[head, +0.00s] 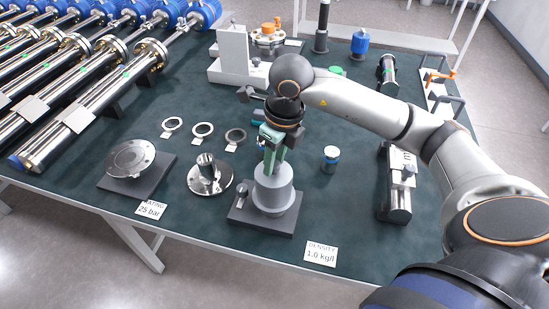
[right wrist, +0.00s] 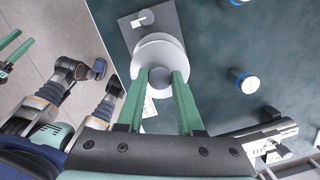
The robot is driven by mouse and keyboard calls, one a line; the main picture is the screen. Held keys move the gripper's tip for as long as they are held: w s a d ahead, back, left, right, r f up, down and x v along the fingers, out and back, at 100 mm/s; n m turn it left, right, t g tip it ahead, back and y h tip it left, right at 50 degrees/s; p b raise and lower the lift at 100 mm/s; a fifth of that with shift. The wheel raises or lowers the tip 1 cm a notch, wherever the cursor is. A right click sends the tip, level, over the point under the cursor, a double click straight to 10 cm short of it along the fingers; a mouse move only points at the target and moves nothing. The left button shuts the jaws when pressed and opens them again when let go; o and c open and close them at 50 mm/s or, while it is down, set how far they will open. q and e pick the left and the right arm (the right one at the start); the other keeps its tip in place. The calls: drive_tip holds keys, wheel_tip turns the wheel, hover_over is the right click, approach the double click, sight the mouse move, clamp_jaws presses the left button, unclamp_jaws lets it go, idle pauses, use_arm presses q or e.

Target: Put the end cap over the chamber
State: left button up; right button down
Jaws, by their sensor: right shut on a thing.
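The chamber (head: 273,199) is a grey upright cylinder on a dark base plate near the front edge of the table. The end cap (head: 272,174) is a grey round piece directly above the chamber, and in the head view I cannot tell whether any gap is left between them. My right gripper (head: 271,143) points down and is shut on the cap's knob. The knob (right wrist: 161,76) shows between the green fingers in the right wrist view, with the round grey disc behind it. My left gripper (right wrist: 12,47) shows at the left edge of that view, its fingers apart and empty.
A small grey fitting (head: 241,193) stands on the base plate beside the chamber. A flanged metal piece (head: 209,178) lies to the left, and a blue-banded jar (head: 330,158) stands to the right. A density card (head: 320,254) lies in front. Several rings lie farther back.

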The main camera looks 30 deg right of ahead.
sight(275, 173)
drive_tip(key=shift+f+b, duration=0.75)
drive_tip(key=shift+f, duration=0.2)
drive_tip(key=shift+f+b, duration=1.05)
drive_tip(key=shift+f, duration=0.05)
drive_tip(key=shift+f+b, duration=0.3)
drive_tip(key=shift+f, duration=0.1)
use_arm(q)
drive_tip(key=d+f, duration=0.1)
drive_tip(key=w+f, duration=0.1)
drive_tip(key=shift+w+d+f+h, duration=0.15)
drive_tip(key=shift+d+f+h, duration=0.15)
drive_tip(key=shift+d, duration=0.1)
use_arm(e)
drive_tip(key=shift+c, duration=2.4)
unclamp_jaws()
use_arm(q)
drive_tip(key=shift+s+a+r+p, duration=0.15)
drive_tip(key=shift+s+a+p, duration=0.2)
drive_tip(key=shift+s+p, duration=0.25)
use_arm(e)
wheel_tip(275, 173, up, 12)
drive_tip(key=s, duration=0.1)
drive_tip(key=shift+s+d+r, duration=0.2)
drive_tip(key=shift+s+d, duration=0.05)
drive_tip(key=shift+s, duration=0.15)
use_arm(q)
drive_tip(key=shift+w, duration=0.1)
